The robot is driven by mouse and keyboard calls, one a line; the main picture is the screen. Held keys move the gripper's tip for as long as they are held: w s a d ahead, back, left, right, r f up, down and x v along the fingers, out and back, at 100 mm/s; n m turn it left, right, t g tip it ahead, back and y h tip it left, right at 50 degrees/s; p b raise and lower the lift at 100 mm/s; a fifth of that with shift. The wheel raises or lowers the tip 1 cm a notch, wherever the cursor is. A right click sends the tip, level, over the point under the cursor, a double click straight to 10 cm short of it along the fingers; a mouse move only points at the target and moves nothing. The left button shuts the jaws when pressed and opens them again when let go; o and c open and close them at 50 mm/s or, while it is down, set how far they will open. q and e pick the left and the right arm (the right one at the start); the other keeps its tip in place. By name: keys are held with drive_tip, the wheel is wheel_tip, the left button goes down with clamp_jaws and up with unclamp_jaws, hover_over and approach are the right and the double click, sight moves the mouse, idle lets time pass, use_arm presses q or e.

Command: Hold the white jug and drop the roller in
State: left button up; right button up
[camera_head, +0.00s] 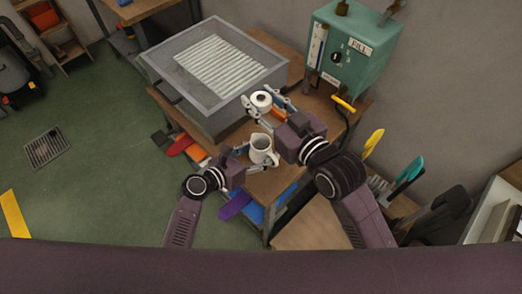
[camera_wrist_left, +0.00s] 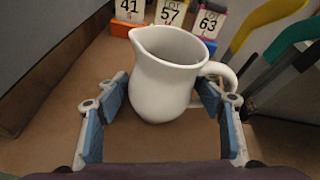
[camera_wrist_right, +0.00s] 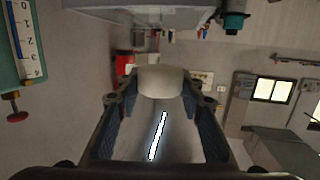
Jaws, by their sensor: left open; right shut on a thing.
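The white jug (camera_head: 261,152) stands upright on the brown wooden table beside the grey basin. My left gripper (camera_head: 250,158) is open, with its fingers on either side of the jug. In the left wrist view the jug (camera_wrist_left: 166,80) sits between the blue finger pads, spout to the left and handle to the right. My right gripper (camera_head: 268,104) is shut on the white roller (camera_head: 261,99) and holds it above the table, behind the jug in the head view. In the right wrist view the pale roller (camera_wrist_right: 160,82) sits between the fingertips. The jug's inside bottom is hidden.
A large grey basin (camera_head: 160,75) with a ribbed panel stands at the back left. A green box (camera_head: 345,65) labelled "FILL", with a yellow handle (camera_head: 343,103), stands at the right. Numbered tags (camera_wrist_left: 172,20) stand behind the jug. Yellow and teal paddles (camera_head: 409,169) rise at right.

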use_arm(q)
drive_tip(key=c, duration=1.1)
use_arm(e)
wheel_tip(320, 180, down, 13)
idle(1.0)
drive_tip(key=o, duration=1.3)
drive_tip(key=v, duration=1.2)
